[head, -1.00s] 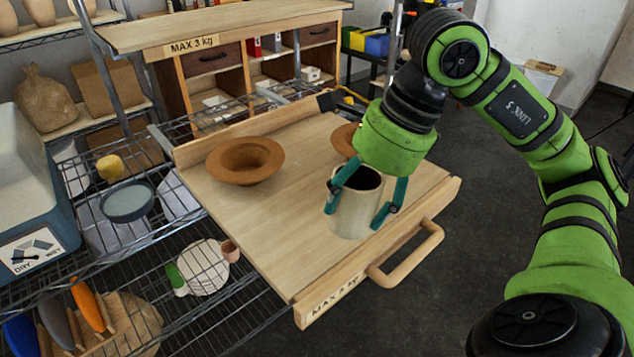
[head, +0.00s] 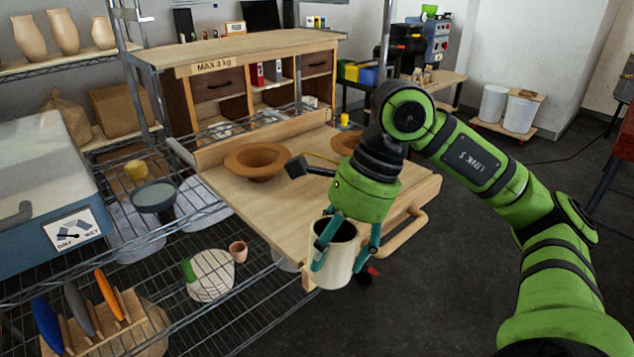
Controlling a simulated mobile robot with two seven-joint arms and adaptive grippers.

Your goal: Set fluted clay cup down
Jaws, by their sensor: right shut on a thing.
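The fluted clay cup (head: 338,269) is pale cream with a dark inside; its fluting is too fine to make out. My right gripper (head: 343,262) points down and is shut on it, with a teal finger on each side. The cup is upright and overlaps the front edge of the wooden pull-out board (head: 285,211); it appears held clear of the board, though its height is hard to judge. The cup hides the board's near corner. My left gripper is not in view.
A brown wide-rimmed bowl (head: 257,161) stands on the board, and another bowl (head: 345,141) is partly hidden behind my arm. A wooden handle (head: 405,238) sticks out in front. A wire rack (head: 225,318) at lower left holds a small terracotta cup (head: 238,251).

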